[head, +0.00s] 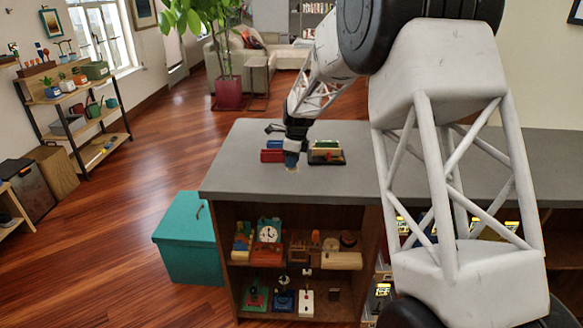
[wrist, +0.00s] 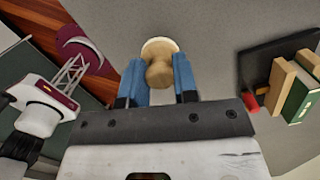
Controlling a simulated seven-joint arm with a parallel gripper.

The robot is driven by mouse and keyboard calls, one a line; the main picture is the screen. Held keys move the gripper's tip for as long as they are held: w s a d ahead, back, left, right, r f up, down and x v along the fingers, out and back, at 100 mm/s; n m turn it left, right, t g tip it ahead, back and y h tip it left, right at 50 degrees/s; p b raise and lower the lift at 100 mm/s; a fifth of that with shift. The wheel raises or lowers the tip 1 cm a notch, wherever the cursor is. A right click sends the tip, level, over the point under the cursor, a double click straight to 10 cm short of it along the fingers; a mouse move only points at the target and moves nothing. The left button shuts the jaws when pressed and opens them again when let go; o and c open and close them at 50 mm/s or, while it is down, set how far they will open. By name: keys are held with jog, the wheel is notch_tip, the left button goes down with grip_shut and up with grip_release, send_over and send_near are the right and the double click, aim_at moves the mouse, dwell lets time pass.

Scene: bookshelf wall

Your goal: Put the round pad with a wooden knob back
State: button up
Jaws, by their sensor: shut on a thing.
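The round pad with a wooden knob shows in the wrist view, its knob (wrist: 160,73) between the two blue fingers and its pale disc (wrist: 158,46) beyond. My gripper (wrist: 159,80) is shut on the knob. Only a small tan bit shows under the fingers there, and I cannot tell how far the pad is from the counter.
Below, shelves hold a white-faced clock (head: 269,233) and several small things. A teal box (head: 185,245) stands on the floor at left.

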jog(key=shift+w+a, duration=0.2)
jog(key=shift+w, duration=0.55)
jog(key=shift+f, duration=0.1)
jog(key=shift+f, duration=1.7)
jog(key=shift+f, duration=0.1)
jog(key=o, duration=0.8)
jog(key=shift+o, duration=0.2)
notch_tip(320, 180, up, 12)
jog(key=d, duration=0.1)
jog(key=shift+s+d, duration=0.15)
jog(key=shift+s, duration=0.05)
